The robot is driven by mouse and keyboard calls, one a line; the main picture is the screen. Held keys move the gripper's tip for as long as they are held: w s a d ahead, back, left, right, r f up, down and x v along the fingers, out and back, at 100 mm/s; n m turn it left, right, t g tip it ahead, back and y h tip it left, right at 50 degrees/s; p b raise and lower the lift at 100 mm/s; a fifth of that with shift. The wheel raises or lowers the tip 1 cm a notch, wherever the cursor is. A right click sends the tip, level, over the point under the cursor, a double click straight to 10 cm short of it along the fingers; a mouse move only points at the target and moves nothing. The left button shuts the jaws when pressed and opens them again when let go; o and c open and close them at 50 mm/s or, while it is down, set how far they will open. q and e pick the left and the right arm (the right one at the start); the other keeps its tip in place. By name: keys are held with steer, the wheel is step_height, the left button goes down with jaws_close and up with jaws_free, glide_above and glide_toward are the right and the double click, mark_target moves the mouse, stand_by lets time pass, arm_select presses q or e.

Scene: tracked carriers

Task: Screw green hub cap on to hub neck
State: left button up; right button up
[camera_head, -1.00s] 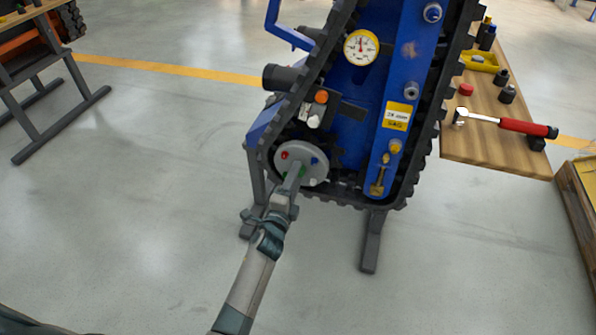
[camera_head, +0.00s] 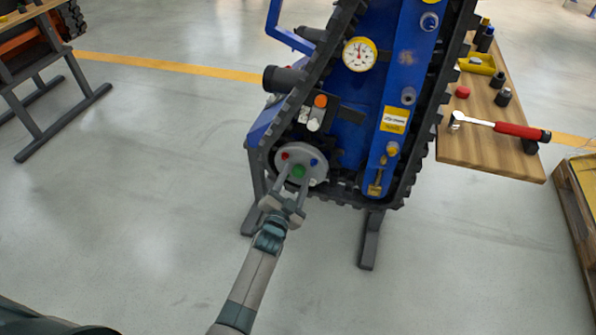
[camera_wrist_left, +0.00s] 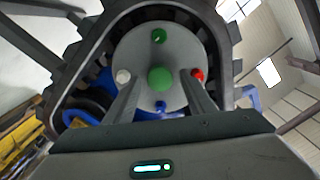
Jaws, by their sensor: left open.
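A grey round hub (camera_head: 318,172) faces me at the lower end of the blue tracked carrier. A bright green cap (camera_head: 298,171) sits at its middle; it also shows in the wrist view (camera_wrist_left: 160,79). My left gripper (camera_head: 293,181) is open, its two fingers spread on either side of the green cap, apart from it in the wrist view. The hub neck is hidden behind the cap. Around the hub face are a red knob (camera_wrist_left: 199,74), a white one (camera_wrist_left: 123,76), a blue one (camera_wrist_left: 160,106) and a darker green one (camera_wrist_left: 159,35). My right gripper is not in view.
The black track (camera_head: 275,125) wraps close around the hub. An orange-topped fitting (camera_head: 318,108) sits just above.

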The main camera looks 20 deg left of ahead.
arm_select(q)
steer(key=n+p, duration=0.1)
steer(key=n, duration=0.2)
steer(key=shift+r+n, duration=0.15)
steer(key=shift+n, duration=0.15)
steer(key=n, duration=0.3)
steer(key=shift+n, duration=0.4)
steer(key=shift+c, duration=0.6)
steer(key=c, duration=0.7)
steer(key=shift+p, duration=0.3)
